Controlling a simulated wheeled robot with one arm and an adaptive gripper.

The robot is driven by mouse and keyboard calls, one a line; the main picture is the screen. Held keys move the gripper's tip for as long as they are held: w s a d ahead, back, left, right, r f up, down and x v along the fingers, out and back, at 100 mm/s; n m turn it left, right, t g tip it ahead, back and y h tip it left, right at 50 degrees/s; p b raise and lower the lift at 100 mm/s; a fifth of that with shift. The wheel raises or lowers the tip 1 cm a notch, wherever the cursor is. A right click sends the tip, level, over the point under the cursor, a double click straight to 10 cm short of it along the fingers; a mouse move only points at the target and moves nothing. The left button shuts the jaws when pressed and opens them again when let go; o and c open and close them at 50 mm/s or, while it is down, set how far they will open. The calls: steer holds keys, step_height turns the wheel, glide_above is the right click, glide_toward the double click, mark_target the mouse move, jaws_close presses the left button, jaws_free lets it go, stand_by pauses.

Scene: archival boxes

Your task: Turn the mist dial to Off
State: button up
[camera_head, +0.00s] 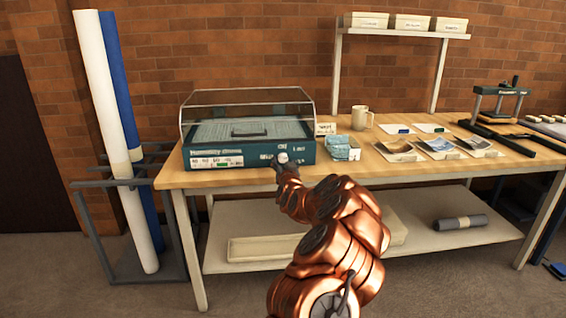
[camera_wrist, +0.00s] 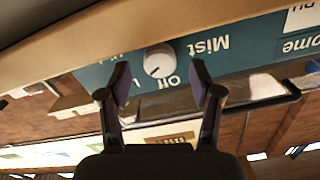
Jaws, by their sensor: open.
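The mist dial (camera_head: 283,158) is a small white round knob on the front of the teal humidity dome box (camera_head: 232,162), under a clear lid. In the wrist view the dial (camera_wrist: 159,61) appears upside down, with "Mist" and "Off" lettering beside it. A line mark shows on its face, but I cannot tell for certain which label it points to. My gripper (camera_wrist: 160,82) is open, its two dark fingers either side of the dial in the picture. I cannot tell whether they touch it. In the head view my gripper (camera_head: 287,172) is just in front of the dial.
The wooden table (camera_head: 400,172) carries the box at its left. A blue stack (camera_head: 342,148), a mug (camera_head: 361,118) and several cards with pictures stand to the right. A press (camera_head: 499,100) is at the far right. Tall rolls (camera_head: 113,130) stand in a rack at left.

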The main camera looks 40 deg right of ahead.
mark_target(283, 158)
steer(key=shift+x, duration=1.1)
steer(key=shift+r, duration=0.1)
steer(key=shift+c, duration=0.3)
steer(key=c, duration=1.1)
